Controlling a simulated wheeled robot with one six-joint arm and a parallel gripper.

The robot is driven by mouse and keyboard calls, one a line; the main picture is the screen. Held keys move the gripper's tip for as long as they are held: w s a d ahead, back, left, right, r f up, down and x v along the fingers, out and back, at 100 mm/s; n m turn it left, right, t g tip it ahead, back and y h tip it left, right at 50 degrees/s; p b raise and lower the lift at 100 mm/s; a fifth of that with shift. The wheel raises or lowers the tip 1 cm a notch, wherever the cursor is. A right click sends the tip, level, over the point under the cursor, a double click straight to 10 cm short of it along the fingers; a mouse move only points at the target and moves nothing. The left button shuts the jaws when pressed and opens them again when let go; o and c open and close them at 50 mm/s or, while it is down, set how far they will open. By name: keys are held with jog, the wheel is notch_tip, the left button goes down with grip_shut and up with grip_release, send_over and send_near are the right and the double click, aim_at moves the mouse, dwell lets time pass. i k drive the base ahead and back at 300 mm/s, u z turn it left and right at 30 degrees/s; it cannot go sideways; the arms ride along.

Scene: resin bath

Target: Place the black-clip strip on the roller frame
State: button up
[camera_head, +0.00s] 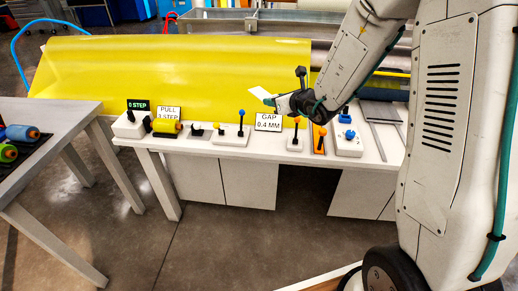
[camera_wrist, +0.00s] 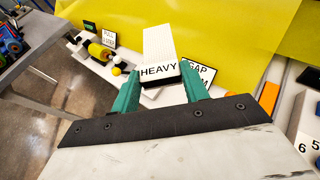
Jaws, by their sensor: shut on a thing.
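My gripper (camera_wrist: 158,74) has teal fingers shut on a white strip (camera_wrist: 160,45) marked "HEAVY". A dark edge shows at the strip's near end, between the fingers. I cannot tell for sure that it is a black clip. In the head view my gripper (camera_head: 271,101) holds the strip (camera_head: 261,93) in front of the yellow sheet (camera_head: 190,70) and above the white bench. The strip points away toward the sheet. The roller frame cannot be clearly told; a grey metal frame (camera_head: 275,27) stands behind the sheet, partly hidden by my arm.
The white bench (camera_head: 205,148) carries small levers and knobs, a yellow roll (camera_head: 166,126), a "PULL 3 STEP" sign (camera_head: 169,112) and a "GAP 0.4 MM" sign (camera_head: 268,122). A side table (camera_head: 55,115) with coloured spools stands at the left. The floor between is clear.

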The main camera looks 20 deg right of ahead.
aim_at(264, 150)
jog(key=u, duration=0.45)
jog(key=k, duration=1.05)
jog(key=u, duration=1.1)
jog(key=i, duration=1.15)
jog(key=z, duration=0.6)
jog(key=i, duration=0.55)
jog(key=z, duration=0.65)
